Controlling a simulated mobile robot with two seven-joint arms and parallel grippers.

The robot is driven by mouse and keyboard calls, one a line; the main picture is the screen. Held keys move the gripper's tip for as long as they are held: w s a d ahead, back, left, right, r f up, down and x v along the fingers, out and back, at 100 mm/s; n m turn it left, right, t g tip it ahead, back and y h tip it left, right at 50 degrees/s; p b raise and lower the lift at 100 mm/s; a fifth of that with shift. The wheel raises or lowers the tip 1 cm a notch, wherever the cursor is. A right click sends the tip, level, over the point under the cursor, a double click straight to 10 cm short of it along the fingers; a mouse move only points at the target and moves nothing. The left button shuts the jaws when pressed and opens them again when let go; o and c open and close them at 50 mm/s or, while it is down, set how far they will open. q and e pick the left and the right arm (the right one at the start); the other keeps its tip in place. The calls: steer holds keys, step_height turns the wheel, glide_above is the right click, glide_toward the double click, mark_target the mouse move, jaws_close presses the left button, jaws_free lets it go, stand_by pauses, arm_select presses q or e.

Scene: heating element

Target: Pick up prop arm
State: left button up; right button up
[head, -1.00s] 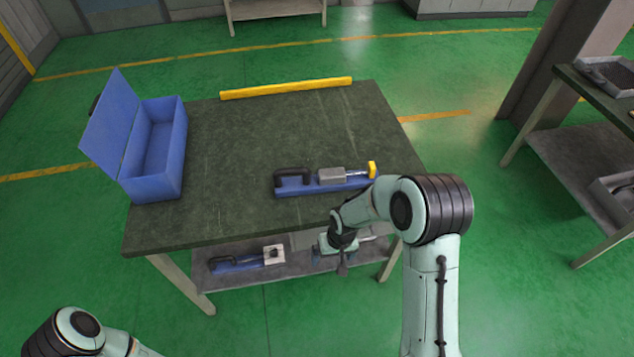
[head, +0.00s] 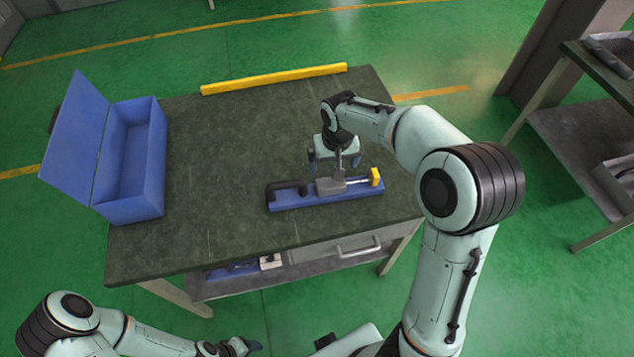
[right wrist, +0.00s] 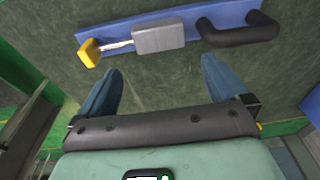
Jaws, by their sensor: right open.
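A tool with a long blue base (head: 300,202), a black handle (head: 287,190), a grey block (head: 328,187) and a yellow end (head: 376,177) lies on the table's right half. It may be the prop arm; I cannot tell for certain. In the right wrist view, its grey block (right wrist: 159,36) and yellow end (right wrist: 90,52) show beyond the fingertips. My right gripper (head: 335,162) is above the table by the tool, open and empty; its blue fingers also show in the right wrist view (right wrist: 160,68). My left gripper (head: 240,347) is at the bottom edge, its jaws unclear.
An open blue box (head: 134,209) stands on the table's left, its lid raised. A yellow bar (head: 270,80) lies along the far edge of the dark table (head: 215,220). A drawer (head: 340,248) and a lower shelf are underneath. The table's middle is clear.

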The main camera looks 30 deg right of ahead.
glide_above(331, 182)
steer(key=s, duration=0.1)
step_height(331, 182, down, 6)
steer(key=shift+s+a+r, duration=0.1)
steer(key=shift+s+a, duration=0.05)
steer(key=f, duration=0.2)
steer(key=w+f, duration=0.1)
steer(key=f, duration=0.2)
steer(key=shift+w+f, duration=0.1)
steer(key=shift+f, duration=0.15)
steer(key=c, duration=1)
steer(key=shift+r, duration=0.1)
steer(key=c, duration=0.3)
